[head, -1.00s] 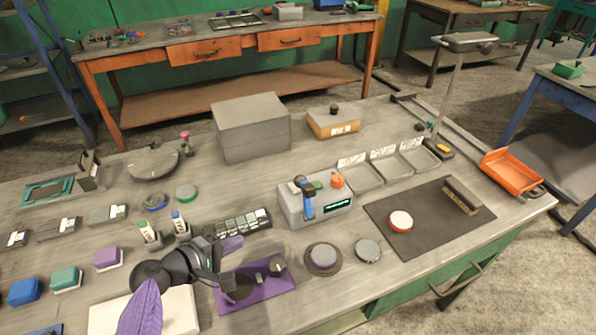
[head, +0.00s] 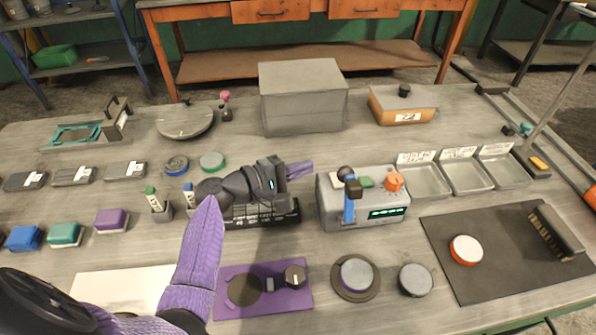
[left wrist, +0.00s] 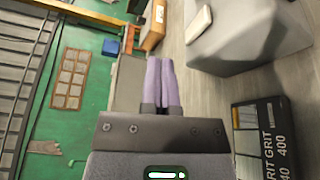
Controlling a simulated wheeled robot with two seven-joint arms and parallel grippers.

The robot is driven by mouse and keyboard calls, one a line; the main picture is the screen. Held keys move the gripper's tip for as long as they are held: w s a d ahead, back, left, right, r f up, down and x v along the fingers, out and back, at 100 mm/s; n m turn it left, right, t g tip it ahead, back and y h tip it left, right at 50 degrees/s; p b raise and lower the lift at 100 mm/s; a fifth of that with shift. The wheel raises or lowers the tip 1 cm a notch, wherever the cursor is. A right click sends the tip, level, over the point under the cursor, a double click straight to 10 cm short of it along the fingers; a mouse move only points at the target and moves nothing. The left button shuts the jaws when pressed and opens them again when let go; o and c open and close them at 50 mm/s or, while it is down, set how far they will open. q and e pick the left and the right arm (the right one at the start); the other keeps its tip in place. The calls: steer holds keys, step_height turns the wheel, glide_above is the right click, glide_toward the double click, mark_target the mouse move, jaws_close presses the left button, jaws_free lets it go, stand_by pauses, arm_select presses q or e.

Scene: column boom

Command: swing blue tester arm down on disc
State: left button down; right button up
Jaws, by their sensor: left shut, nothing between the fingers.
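The tester is a grey box (head: 335,212) with a green display and an orange knob, right of centre in the head view. Its blue arm (head: 350,208) stands upright at the box's front, with a dark head on top. My left gripper (head: 306,168) is shut and empty, left of the tester and apart from it, above the black grit rack (head: 262,216). Its purple fingers show pressed together in the left wrist view (left wrist: 161,85). A grey disc (head: 356,274) lies on a dark round base in front of the tester. Another grey disc (head: 416,280) lies to its right. My right gripper is not visible.
A large grey box (head: 303,100) stands behind my left gripper. A purple plate with a knob (head: 262,308) lies in front. A dark mat (head: 475,280) with a white-topped orange disc (head: 466,250) and a brush is at right. Labelled trays (head: 424,182) stand right of the tester.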

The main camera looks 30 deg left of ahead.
mark_target(326, 174)
arm_select(q)
steer(key=b+x, duration=0.1)
steer(key=x, duration=0.5)
steer(key=shift+f, duration=0.15)
steer(key=s, duration=0.1)
steer(key=s+d+r+p, duration=0.1)
steer(key=s+d, duration=0.1)
steer(key=shift+r+p, duration=0.25)
steer(key=shift+p, duration=0.15)
steer(key=shift+s+d, duration=0.1)
steer(key=shift+s, duration=0.05)
steer(key=shift+s, duration=0.1)
